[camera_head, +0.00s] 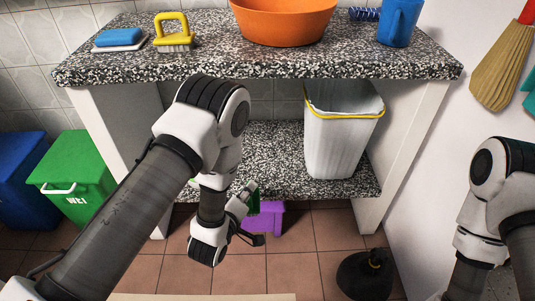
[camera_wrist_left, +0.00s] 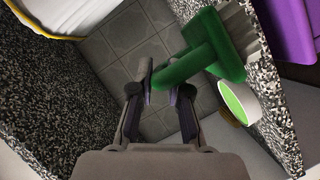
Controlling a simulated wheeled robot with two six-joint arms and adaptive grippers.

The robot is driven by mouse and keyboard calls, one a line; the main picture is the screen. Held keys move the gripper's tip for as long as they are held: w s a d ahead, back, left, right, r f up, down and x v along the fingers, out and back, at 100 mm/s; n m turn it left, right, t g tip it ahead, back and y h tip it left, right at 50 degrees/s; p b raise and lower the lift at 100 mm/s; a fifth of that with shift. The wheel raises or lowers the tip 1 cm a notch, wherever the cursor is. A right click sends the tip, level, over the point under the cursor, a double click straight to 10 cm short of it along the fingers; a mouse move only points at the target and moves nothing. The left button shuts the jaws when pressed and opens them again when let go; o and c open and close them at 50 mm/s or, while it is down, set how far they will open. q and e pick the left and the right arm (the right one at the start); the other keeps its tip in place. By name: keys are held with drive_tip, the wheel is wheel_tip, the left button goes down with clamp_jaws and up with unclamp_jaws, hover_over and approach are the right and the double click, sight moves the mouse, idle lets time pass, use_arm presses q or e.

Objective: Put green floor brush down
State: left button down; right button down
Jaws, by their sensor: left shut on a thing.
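The green floor brush (camera_wrist_left: 215,48) fills the upper middle of the left wrist view. Its handle (camera_wrist_left: 182,68) lies between the fingers of my left gripper (camera_wrist_left: 160,84), which is shut on it. Pale bristles (camera_wrist_left: 241,25) show on the far side of its head. In the head view my left gripper (camera_head: 250,215) is low, in front of the lower shelf, and only a small green part of the brush (camera_head: 253,203) shows there. My right arm stands at the right edge, its gripper out of view.
The speckled lower shelf (camera_head: 275,150) holds a white bin (camera_head: 335,135) with a yellow rim. A purple container (camera_head: 264,218) is beside my left gripper. A white-and-green round thing (camera_wrist_left: 239,101) is near the brush. A black bag (camera_head: 364,275) lies on the tiled floor.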

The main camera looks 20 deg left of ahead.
use_arm(q)
drive_tip(key=w+f+b, duration=0.1)
drive_tip(key=w+b, duration=0.2)
drive_tip(key=w, duration=0.2)
drive_tip(key=w+a+f+b, duration=0.1)
drive_tip(key=w+f+b, duration=0.1)
drive_tip(key=w, duration=0.3)
drive_tip(key=w+a+f+b, duration=0.1)
drive_tip(key=w+f+b, duration=0.1)
drive_tip(key=w+b, duration=0.2)
drive_tip(key=shift+x, duration=1)
drive_tip(key=shift+a+r, duration=0.1)
drive_tip(key=shift+r, duration=0.2)
drive_tip(key=shift+f, duration=0.15)
drive_tip(key=c, duration=1.1)
unclamp_jaws()
drive_tip(key=shift+c, duration=0.2)
